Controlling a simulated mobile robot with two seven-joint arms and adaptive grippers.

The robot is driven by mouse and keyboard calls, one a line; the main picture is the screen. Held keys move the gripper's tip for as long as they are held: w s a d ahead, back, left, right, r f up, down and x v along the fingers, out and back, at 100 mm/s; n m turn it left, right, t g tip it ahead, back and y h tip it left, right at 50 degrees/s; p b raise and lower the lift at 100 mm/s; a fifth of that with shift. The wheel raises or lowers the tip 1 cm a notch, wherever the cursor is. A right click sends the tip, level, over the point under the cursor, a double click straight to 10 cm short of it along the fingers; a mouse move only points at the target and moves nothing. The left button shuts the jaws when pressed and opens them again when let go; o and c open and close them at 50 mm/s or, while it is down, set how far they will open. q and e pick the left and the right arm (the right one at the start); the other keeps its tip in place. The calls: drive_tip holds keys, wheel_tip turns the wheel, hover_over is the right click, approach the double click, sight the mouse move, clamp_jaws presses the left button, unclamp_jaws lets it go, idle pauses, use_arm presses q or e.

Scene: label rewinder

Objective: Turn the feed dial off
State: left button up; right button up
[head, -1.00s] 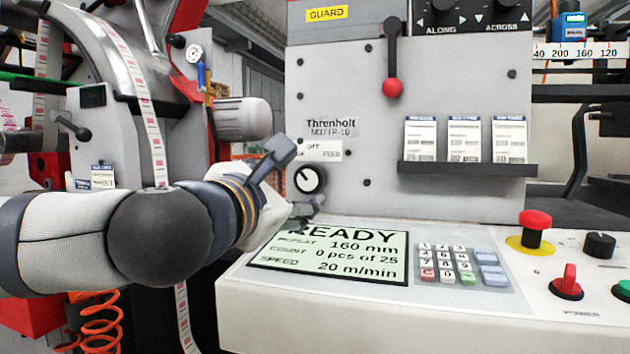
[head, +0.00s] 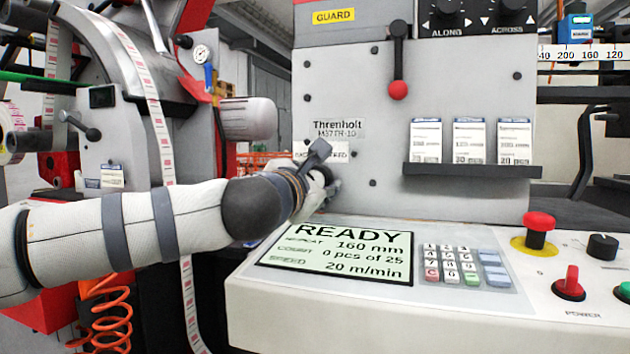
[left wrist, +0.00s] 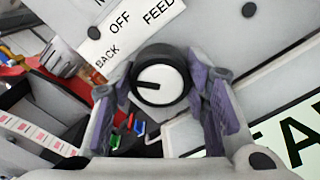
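The feed dial (left wrist: 160,82) has a black rim and a white face with a black pointer mark. In the left wrist view the mark points left, towards the BACK side of the label plate (left wrist: 128,22), which reads BACK, OFF and FEED. My left gripper (left wrist: 162,80) has its two purple fingers apart, one on each side of the dial. I cannot tell whether they touch its rim. In the head view my left gripper (head: 326,180) is at the machine's front panel and hides the dial and part of the label. My right gripper is not in view.
Below the dial is a console with a READY screen (head: 340,257), a keypad (head: 452,264), a red stop button (head: 538,222) and a red power switch (head: 570,282). A red-knobbed lever (head: 398,88) hangs on the panel above. A label web (head: 158,130) runs at left.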

use_arm(q)
drive_tip(key=shift+c, duration=0.6)
drive_tip(key=shift+r, duration=0.1)
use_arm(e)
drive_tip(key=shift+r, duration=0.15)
use_arm(q)
drive_tip(key=m+p, duration=0.3)
drive_tip(key=shift+s+r+m, duration=0.1)
drive_tip(key=shift+r+m, duration=0.05)
drive_tip(key=shift+m, duration=0.15)
drive_tip(key=shift+m+p, duration=0.95)
drive_tip(key=shift+m, duration=0.15)
drive_tip(key=shift+f+m+p, duration=0.2)
drive_tip(key=shift+m+p, duration=0.4)
drive_tip(key=shift+m, duration=0.4)
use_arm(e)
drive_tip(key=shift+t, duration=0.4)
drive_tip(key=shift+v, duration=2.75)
